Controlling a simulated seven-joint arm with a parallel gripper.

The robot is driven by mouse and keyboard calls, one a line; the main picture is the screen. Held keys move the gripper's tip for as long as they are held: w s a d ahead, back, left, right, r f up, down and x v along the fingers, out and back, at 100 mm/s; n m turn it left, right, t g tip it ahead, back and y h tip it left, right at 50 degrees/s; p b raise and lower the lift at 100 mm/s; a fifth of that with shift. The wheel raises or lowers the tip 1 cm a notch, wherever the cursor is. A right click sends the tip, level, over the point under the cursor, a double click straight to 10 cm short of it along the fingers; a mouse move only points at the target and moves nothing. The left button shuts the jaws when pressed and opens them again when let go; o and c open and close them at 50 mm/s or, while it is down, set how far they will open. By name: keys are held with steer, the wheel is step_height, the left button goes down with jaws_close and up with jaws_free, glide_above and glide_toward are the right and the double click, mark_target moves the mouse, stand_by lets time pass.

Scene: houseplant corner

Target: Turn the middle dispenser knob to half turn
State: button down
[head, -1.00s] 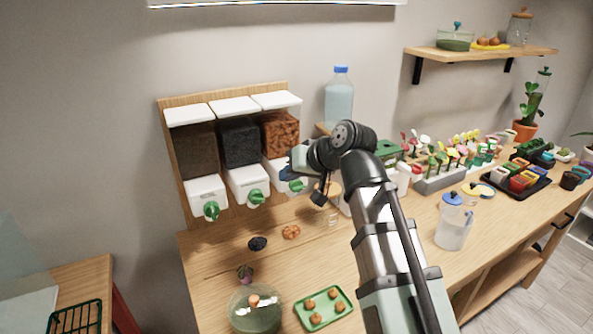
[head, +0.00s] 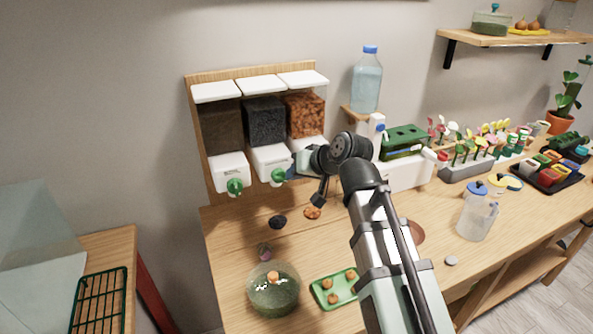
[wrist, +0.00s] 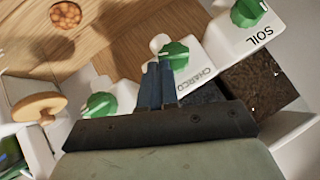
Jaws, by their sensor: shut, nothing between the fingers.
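The dispenser's middle knob (head: 278,175) is green, on a white front below a bin of dark charcoal (head: 265,118). It also shows in the wrist view (wrist: 175,55), by the charcoal label. My gripper (head: 290,174) is shut and empty; its blue fingers (wrist: 160,66) point at the middle knob's near side. I cannot tell whether they touch it. The left knob (head: 234,187), marked soil in the wrist view (wrist: 248,12), is apart from my gripper. The right knob (wrist: 100,104) shows in the wrist view, but my gripper hides it in the head view. The middle knob's exact angle is unclear.
A dark heap (head: 278,222) and an orange heap (head: 312,212) lie on the bench below the dispenser. A glass jar (head: 274,292) and a green tray (head: 348,297) are nearer. A bottle (head: 366,85) stands right of the dispenser, and a clear jug (head: 478,215) farther right.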

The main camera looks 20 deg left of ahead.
steer(key=shift+w+d+f+m+g+y, duration=0.15)
steer(key=shift+f+m+g+y, duration=0.15)
steer(key=shift+m+g+y, duration=0.3)
stand_by(0.6)
step_height(320, 180, down, 3)
steer(key=m+g+y, duration=0.1)
steer(key=m+y, duration=0.1)
steer(key=y, duration=0.1)
steer(key=m+g+y, duration=0.1)
steer(key=m+y, duration=0.1)
steer(key=y, duration=0.1)
steer(key=shift+f+m+g+y, duration=0.2)
steer(key=shift+m+g+y, duration=0.1)
steer(key=shift+m, duration=0.1)
steer(key=shift+f, duration=0.1)
stand_by(0.7)
